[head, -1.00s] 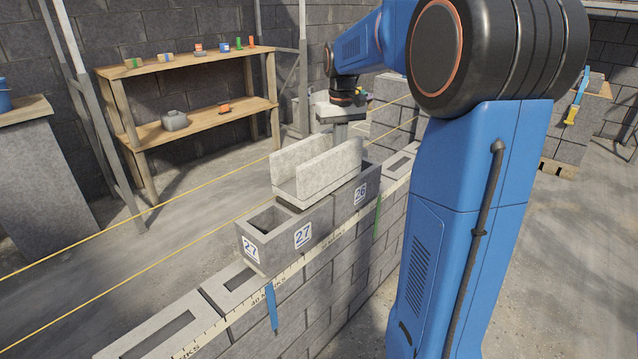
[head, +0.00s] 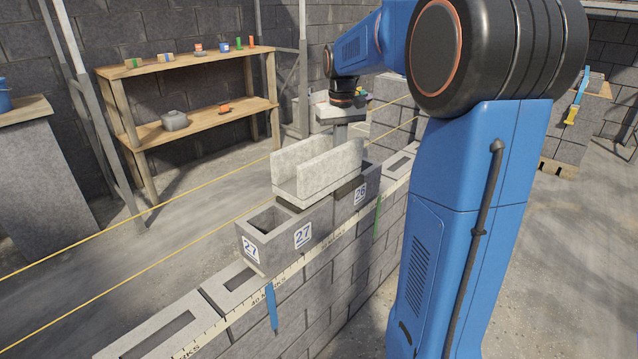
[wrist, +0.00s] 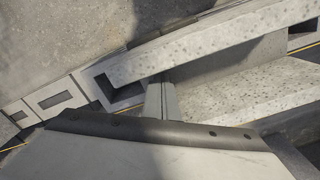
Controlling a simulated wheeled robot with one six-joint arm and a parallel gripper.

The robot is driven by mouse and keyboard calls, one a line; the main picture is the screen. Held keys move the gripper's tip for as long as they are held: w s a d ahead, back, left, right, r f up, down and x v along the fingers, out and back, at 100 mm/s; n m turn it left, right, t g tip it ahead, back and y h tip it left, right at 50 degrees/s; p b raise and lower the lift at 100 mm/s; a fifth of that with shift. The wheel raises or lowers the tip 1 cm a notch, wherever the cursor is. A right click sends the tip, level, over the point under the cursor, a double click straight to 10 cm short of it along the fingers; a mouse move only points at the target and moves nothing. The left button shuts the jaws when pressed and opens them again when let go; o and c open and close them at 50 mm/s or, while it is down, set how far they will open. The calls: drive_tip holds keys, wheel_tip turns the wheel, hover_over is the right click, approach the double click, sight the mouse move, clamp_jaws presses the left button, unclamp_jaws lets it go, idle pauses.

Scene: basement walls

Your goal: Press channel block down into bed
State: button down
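The pale, U-shaped channel block (head: 330,172) lies open side up on the wall, over the grey blocks marked 27 (head: 303,235) and 26 (head: 360,192). Dark bed material (head: 350,187) shows under its near side and left end. The channel block also fills the upper right of the wrist view (wrist: 210,42). My gripper (head: 341,130) points down at the far end of the channel block, its lower part hidden behind the block. In the wrist view a narrow grey finger part (wrist: 161,100) is beside the block's wall; whether it touches or grips is unclear.
Yellow lines (head: 130,238) run along the wall. A marked strip (head: 235,313) runs along the lower course. A wooden shelf (head: 190,58) with small items stands behind.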

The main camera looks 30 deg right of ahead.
drive_tip(key=shift+f, duration=0.2)
idle(0.6)
wheel_tip(320, 180, up, 14)
idle(1.5)
